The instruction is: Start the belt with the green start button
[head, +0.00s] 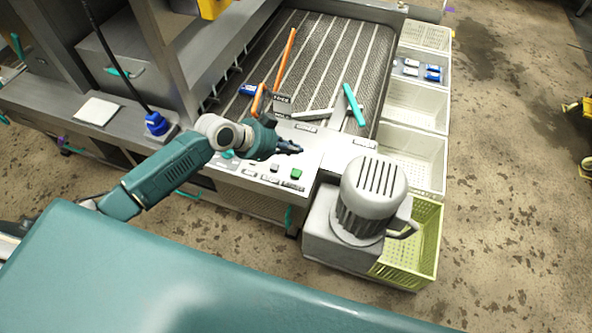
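The green start button (297,174) sits on the light control panel (312,158) at the near end of the belt, with small labels close by. The mesh belt (335,50) runs away behind the panel. My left gripper (291,148) reaches over the panel from the left, its fingers pointing right. In the picture its tips lie a little above the green button, and a gap shows between them. The fingers are too small to tell whether they are open or shut. My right gripper is out of view.
A grey motor (372,190) stands right of the panel, beside a yellow-green crate (428,235). White baskets (415,150) line the belt's right side. An orange-handled tool (285,58) and a teal-handled tool (354,105) lie over the belt. Floor at right is mostly clear.

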